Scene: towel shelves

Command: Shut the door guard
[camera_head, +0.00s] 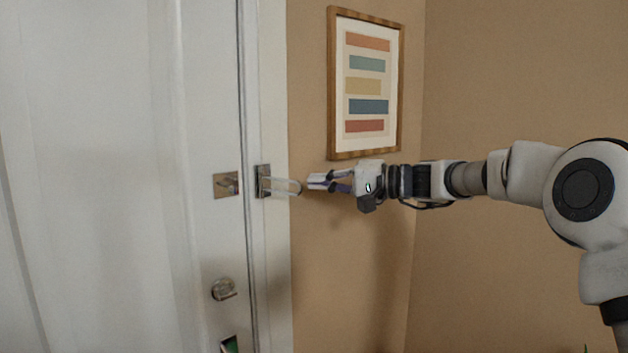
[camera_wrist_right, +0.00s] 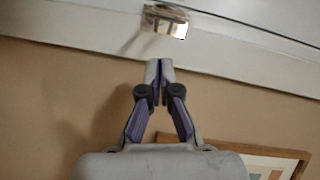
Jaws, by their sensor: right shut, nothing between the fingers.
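In the right wrist view the shut fingertips (camera_wrist_right: 159,70) point toward the frame, below shiny metal guard hardware (camera_wrist_right: 165,20). My left gripper is not in view.
A round door lock (camera_head: 223,289) sits lower on the door. A framed picture with coloured stripes (camera_head: 367,85) hangs on the tan wall above my right gripper. The wall below the gripper is bare. The door appears closed against its frame.

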